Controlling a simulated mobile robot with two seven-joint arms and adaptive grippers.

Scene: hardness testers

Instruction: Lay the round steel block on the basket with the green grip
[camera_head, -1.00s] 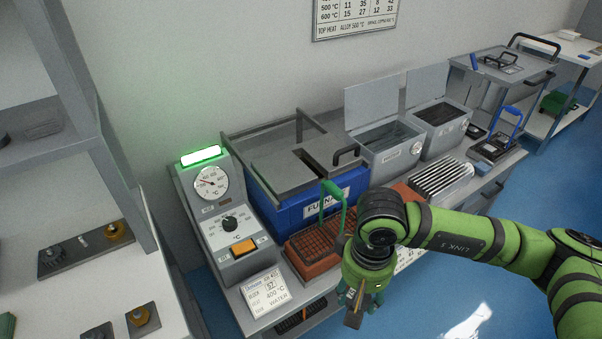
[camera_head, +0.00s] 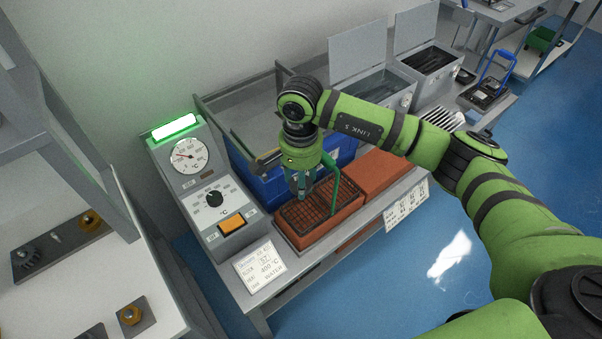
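The basket (camera_head: 318,213) is a dark wire tray with a tall green grip (camera_head: 335,181). It rests on an orange brick block at the front of the bench. My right gripper (camera_head: 301,190) points down over the back left part of the basket, beside the green grip. Its fingers are small and partly hidden, so I cannot tell if they are open or shut, or whether they hold anything. I cannot make out a round steel block. My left gripper is out of view.
A control panel (camera_head: 205,190) with a lit green lamp stands left of the basket. A bare orange brick slab (camera_head: 384,172) lies to the right. Two open grey tanks (camera_head: 380,88) stand farther back.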

